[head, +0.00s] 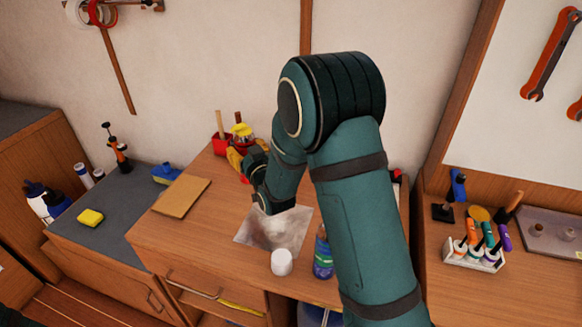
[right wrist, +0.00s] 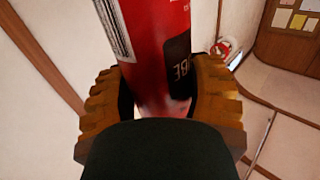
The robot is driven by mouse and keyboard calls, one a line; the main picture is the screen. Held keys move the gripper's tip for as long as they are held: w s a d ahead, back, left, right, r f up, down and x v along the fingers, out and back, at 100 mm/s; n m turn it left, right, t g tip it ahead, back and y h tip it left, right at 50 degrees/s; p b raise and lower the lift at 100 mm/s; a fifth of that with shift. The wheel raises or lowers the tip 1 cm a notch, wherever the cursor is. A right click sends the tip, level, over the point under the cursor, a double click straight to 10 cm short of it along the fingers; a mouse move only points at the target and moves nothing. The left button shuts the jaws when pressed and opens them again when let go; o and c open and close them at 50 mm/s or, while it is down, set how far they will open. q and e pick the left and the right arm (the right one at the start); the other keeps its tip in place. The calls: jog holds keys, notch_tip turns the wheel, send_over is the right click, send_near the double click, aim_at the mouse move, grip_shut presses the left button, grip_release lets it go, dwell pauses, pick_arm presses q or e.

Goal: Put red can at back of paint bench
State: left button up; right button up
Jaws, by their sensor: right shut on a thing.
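The red can (right wrist: 160,60) has a barcode and dark lettering, and it fills the space between the ridged yellow fingers of my right gripper (right wrist: 160,100) in the right wrist view. In the head view my right gripper (head: 241,158) is over the back of the wooden paint bench (head: 152,232), near the wall. Only a little red shows by the fingers there; the arm and gripper hide most of the can. I cannot tell whether its base touches the bench. My left gripper is out of view.
A red holder (head: 220,145) with wooden handles stands just left of the gripper. My arm hides the bench's back right.

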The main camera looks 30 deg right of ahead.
jog(key=w+d+r+m+h+b, duration=0.1)
jog(key=w+d+h, duration=0.15)
jog(key=d, duration=0.75)
jog(key=w+d+r+m+h+b, duration=0.1)
jog(key=w+d+b, duration=0.15)
jog(key=d, duration=0.75)
notch_tip(320, 180, down, 10)
jog(key=shift+d+g+b, duration=0.3)
jog(key=shift+f, duration=0.15)
jog(key=o, duration=1.3)
